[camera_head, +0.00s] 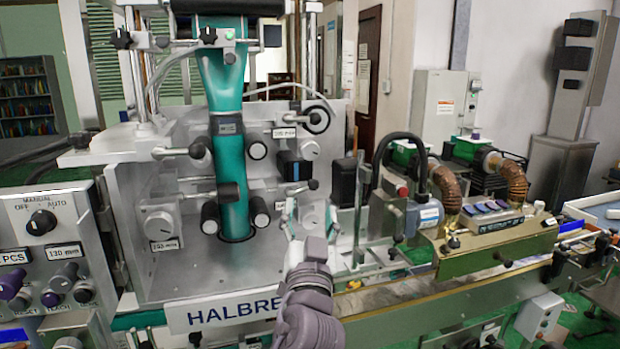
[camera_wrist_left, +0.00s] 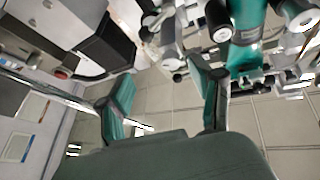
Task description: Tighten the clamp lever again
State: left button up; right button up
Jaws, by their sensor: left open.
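My left gripper (camera_head: 310,218) is in front of the right side of the sleeve applicator's grey plate (camera_head: 185,265). Its two teal-padded fingers are apart; they also show in the left wrist view (camera_wrist_left: 163,75), with nothing between them. Several levers with black knobs stick out of the plate, including one at the upper left (camera_head: 197,150), one across the teal sleeve (camera_head: 228,191) and one just above my left gripper (camera_head: 313,184). I cannot tell which is the clamp lever or whether it is tight. My right gripper is not in view.
The teal sleeve (camera_head: 235,165) runs down between black rollers. A control panel (camera_head: 45,240) with knobs stands at the left. A gold tunnel unit (camera_head: 495,235) over the conveyor stands at the right.

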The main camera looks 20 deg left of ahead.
aim_at(310, 188)
pick_arm(q)
jog(key=w, duration=0.2)
jog(key=w+a, duration=0.1)
jog(key=w, duration=0.1)
jog(key=w+a+p, duration=0.1)
jog(key=w, duration=0.1)
jog(key=shift+w+a+f, duration=0.1)
jog(key=shift+w+f, duration=0.05)
jog(key=shift+w, duration=0.2)
jog(key=p+x, duration=0.1)
jog(key=x, duration=0.2)
jog(key=shift+r+p, duration=0.3)
jog(key=shift+p, duration=0.1)
jog(key=shift+w+a, duration=0.15)
jog(key=shift+w, duration=0.45)
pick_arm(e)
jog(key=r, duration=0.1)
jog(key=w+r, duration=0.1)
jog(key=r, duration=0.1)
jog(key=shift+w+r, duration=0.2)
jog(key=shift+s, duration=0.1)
